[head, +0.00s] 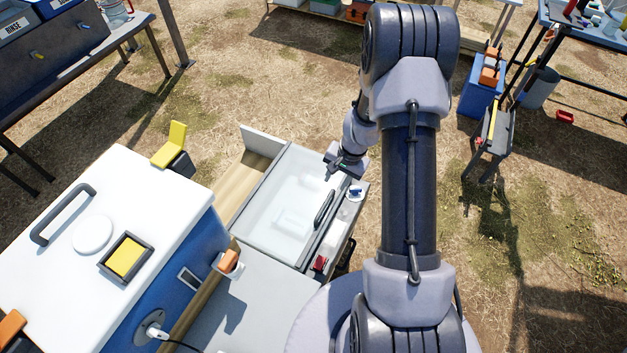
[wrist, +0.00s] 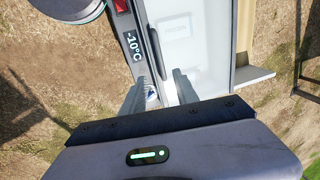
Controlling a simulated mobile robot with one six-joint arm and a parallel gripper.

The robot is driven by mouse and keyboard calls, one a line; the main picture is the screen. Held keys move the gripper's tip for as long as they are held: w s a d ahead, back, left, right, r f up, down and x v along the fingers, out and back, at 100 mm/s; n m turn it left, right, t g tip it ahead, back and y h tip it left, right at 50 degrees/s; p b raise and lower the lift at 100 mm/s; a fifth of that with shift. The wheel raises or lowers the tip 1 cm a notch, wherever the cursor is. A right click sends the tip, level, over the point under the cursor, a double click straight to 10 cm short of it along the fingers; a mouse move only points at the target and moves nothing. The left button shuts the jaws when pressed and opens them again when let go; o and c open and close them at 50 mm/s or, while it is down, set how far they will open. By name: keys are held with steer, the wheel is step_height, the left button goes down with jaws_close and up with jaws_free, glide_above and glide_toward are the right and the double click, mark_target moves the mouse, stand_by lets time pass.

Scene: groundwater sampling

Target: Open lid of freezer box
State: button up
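The freezer box (head: 251,238) has a pale see-through lid (head: 300,183), which lies flat and closed. A dark bar handle (head: 324,208) runs along the lid's right edge; in the wrist view the handle (wrist: 154,50) lies just beyond the fingertips. My gripper (head: 337,168) is above the far right part of the box, near the lid's edge. In the wrist view my gripper (wrist: 160,82) is open, with nothing clearly held between its fingers. Whether the fingers touch anything is unclear.
A large blue and white cooler (head: 140,215) stands left of the freezer box. Dry grassy ground is open to the right, with a grey stand (head: 490,140) beyond.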

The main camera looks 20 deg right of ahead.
mark_target(324, 207)
steer(key=f+b, duration=0.2)
steer(key=f, duration=0.3)
steer(key=w+a+f+b, duration=0.1)
steer(key=f, duration=0.5)
steer(key=w+a+f+b, duration=0.1)
steer(key=f+b, duration=0.1)
steer(key=f, duration=0.3)
steer(key=shift+a+f+b, duration=0.15)
steer(key=shift+f+b, duration=0.05)
steer(key=shift+b, duration=0.15)
jaws_close()
stand_by(0.3)
